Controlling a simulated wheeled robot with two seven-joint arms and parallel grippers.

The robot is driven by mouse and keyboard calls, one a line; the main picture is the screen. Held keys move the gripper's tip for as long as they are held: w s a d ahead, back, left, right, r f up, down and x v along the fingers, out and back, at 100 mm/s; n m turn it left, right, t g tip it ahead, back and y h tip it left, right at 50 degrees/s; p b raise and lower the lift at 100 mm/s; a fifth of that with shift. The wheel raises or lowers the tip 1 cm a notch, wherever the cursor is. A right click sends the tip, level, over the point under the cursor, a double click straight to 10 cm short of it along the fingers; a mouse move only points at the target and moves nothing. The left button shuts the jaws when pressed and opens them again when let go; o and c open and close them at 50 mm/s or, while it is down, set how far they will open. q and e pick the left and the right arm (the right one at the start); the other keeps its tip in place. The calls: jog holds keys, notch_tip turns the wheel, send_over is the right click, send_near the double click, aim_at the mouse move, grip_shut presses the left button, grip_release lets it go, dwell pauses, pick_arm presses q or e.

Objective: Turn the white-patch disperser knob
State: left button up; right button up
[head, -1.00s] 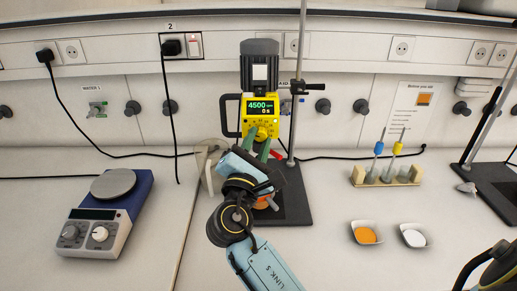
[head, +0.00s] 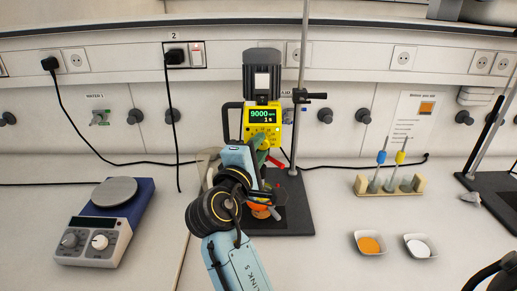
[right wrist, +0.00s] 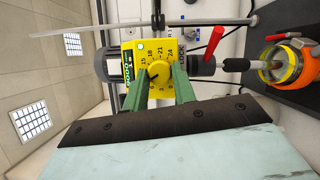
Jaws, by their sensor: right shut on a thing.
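The disperser (head: 261,85) has a dark motor with a white patch on its front and a yellow control head. Its display (head: 262,115) reads 9000 with a small seconds line under it. The yellow knob (right wrist: 159,73), on a numbered dial, shows in the right wrist view with a dark pointer mark. My right gripper (right wrist: 161,78) is shut on the knob, one green finger on each side. In the head view my right arm partly hides the knob and the lower disperser.
An orange-banded vessel (right wrist: 275,68) stands under the disperser shaft. A red lever (right wrist: 215,43) sticks out close to the gripper. A hotplate (head: 105,215) is at left. A pipette rack (head: 390,186) and two dishes, orange (head: 369,243) and white (head: 418,247), are at right.

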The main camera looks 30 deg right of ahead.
dwell(0.5)
jog(key=o, duration=1)
jog(key=shift+r, duration=0.15)
